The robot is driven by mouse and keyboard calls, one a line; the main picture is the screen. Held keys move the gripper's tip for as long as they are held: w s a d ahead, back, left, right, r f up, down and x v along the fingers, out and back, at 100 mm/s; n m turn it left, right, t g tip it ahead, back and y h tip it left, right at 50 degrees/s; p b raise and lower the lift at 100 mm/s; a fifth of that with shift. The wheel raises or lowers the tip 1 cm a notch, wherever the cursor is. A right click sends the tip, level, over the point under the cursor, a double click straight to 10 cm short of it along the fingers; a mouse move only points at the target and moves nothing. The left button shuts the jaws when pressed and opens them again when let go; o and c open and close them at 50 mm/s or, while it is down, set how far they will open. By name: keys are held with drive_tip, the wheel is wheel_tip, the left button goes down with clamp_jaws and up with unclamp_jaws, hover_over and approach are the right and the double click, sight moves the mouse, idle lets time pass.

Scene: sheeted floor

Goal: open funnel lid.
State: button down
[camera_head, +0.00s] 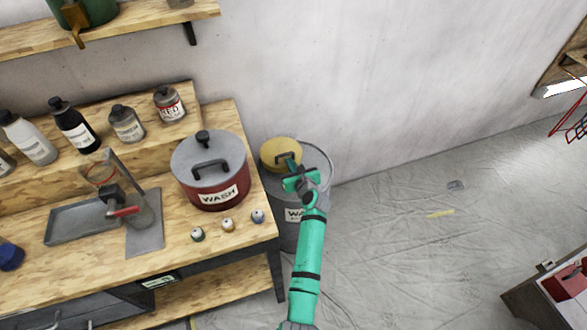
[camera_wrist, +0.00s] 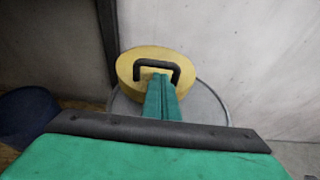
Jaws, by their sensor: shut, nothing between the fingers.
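The yellow round funnel lid (camera_head: 270,154) sits shut on top of a grey drum (camera_head: 319,155) beside the workbench. A black bar handle (camera_wrist: 157,64) stands on the lid. My gripper (camera_head: 290,162) reaches over the drum from the front, with its fingertips at the handle. In the wrist view my gripper (camera_wrist: 160,80) shows its two green fingers together, their tips overlapping the handle's opening. Nothing shows between the fingers. I cannot tell whether the tips are under the bar or just in front of it. My arm hides part of the drum and its label.
The workbench (camera_head: 252,215) stands directly left of the drum. On it are a red pot (camera_head: 215,192) with a grey lid, bottles, small balls and a grey tray (camera_head: 75,221). The wall is close behind the drum. The sheeted floor (camera_head: 400,260) to the right is mostly clear.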

drive_tip(key=shift+w+f, duration=0.1)
drive_tip(key=shift+w, duration=0.2)
drive_tip(key=shift+a, duration=0.2)
